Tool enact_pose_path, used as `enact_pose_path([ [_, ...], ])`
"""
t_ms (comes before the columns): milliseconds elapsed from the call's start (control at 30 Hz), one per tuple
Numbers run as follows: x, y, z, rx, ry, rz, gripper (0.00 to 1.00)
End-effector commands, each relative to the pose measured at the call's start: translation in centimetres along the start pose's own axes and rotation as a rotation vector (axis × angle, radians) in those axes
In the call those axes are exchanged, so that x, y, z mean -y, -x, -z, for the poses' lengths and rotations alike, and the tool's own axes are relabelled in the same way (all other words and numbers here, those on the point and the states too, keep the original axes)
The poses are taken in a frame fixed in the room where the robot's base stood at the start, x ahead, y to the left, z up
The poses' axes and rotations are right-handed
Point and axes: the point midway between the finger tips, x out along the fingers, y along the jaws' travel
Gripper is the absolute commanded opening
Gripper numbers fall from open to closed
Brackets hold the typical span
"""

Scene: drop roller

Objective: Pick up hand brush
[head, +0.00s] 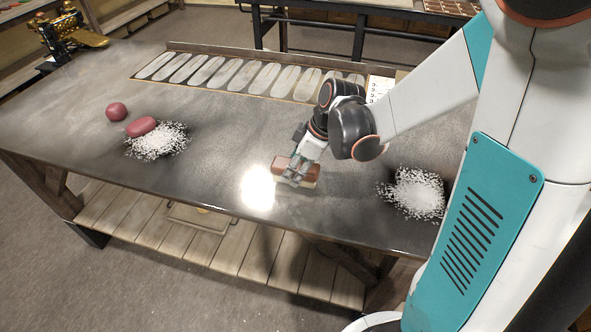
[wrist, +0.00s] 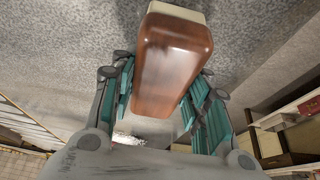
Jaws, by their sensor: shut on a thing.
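The hand brush has a glossy red-brown wooden back and pale bristles. In the head view the brush (head: 311,171) is at the near middle of the grey table (head: 225,130), and I cannot tell whether it touches the top or is slightly above it. My gripper (head: 292,177) reaches down over it and is shut on it, with fingers across its sides. In the wrist view the brush (wrist: 172,65) fills the centre between the teal and grey fingers of my gripper (wrist: 163,98). Its pale bristle side shows only at the top; the rest is hidden.
A white granular pile (head: 415,193) lies right of the brush, and another pile (head: 158,145) lies left. A red elongated object (head: 141,127) touches the left pile; a red ball (head: 116,112) is behind it. Pale oval slabs (head: 222,75) line the back edge.

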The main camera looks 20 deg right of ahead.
Motion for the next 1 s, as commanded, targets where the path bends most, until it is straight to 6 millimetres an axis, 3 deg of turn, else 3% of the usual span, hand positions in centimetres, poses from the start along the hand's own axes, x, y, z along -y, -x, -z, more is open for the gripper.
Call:
enact_pose_path([
  [500,0.2,13.0,5.3,0.000,0.000,0.000,0.13],
  [700,0.2,16.0,6.6,0.000,0.001,0.000,0.13],
  [1000,0.2,17.3,7.1,0.000,0.001,0.000,0.13],
])
